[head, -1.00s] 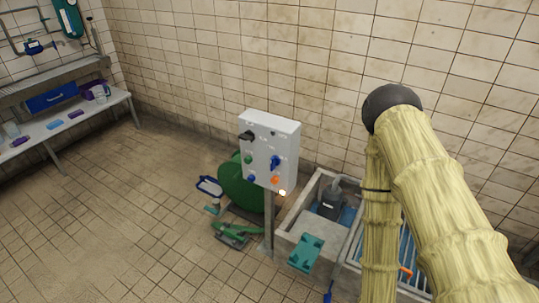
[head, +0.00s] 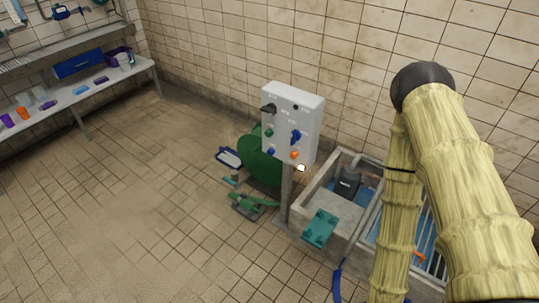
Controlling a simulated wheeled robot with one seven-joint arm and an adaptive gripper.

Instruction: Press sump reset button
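A white control box (head: 312,128) stands on a grey post (head: 286,193) right of the middle in the head view. Its face carries a black lever (head: 268,108), a green button (head: 269,132), a large blue knob (head: 295,137), a blue button (head: 271,151) and an orange button (head: 294,155). A small bright white spot (head: 301,168) shows at its lower edge. The labels are too small to read, so I cannot tell which control is the sump reset. My sleeved arm fills the right side, apart from the box in the picture. My gripper is not seen.
A concrete sump (head: 330,196) with a grey pump (head: 348,181) lies right of the post, a teal object (head: 320,228) at its front. A green round object (head: 260,160) and a green floor item (head: 250,206) are left. A bench (head: 85,105) stands far left. The left floor is open.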

